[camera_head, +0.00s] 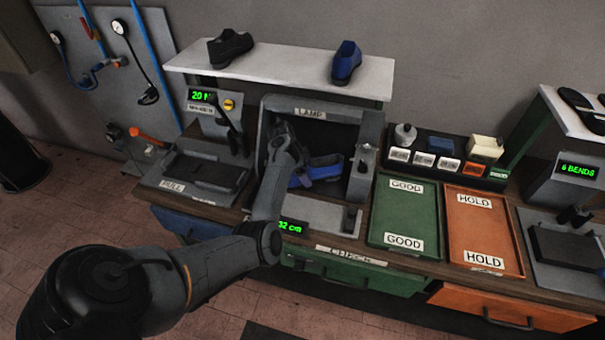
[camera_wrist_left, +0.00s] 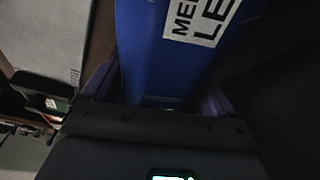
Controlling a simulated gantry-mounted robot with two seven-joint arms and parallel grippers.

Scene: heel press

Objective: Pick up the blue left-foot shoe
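A blue shoe (camera_head: 318,170) is in the dark lamp box at the middle of the bench, partly hidden by my left arm in the head view. A second blue shoe (camera_head: 346,62) sits on the white shelf above. My left arm reaches into the lamp box. In the left wrist view, a blue surface (camera_wrist_left: 150,50) with a white label, partly reading "LE", fills the space just ahead of my left gripper (camera_wrist_left: 155,100). Dark purplish edges show on both sides of it. I cannot tell whether the fingers grip it. My right gripper is not in view.
A black shoe (camera_head: 231,48) stands on the white shelf (camera_head: 280,75). Empty green GOOD (camera_head: 405,214) and orange HOLD (camera_head: 484,232) trays lie to the right. The lamp box (camera_head: 367,150) has side walls. A caddy (camera_head: 437,150) stands behind the trays.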

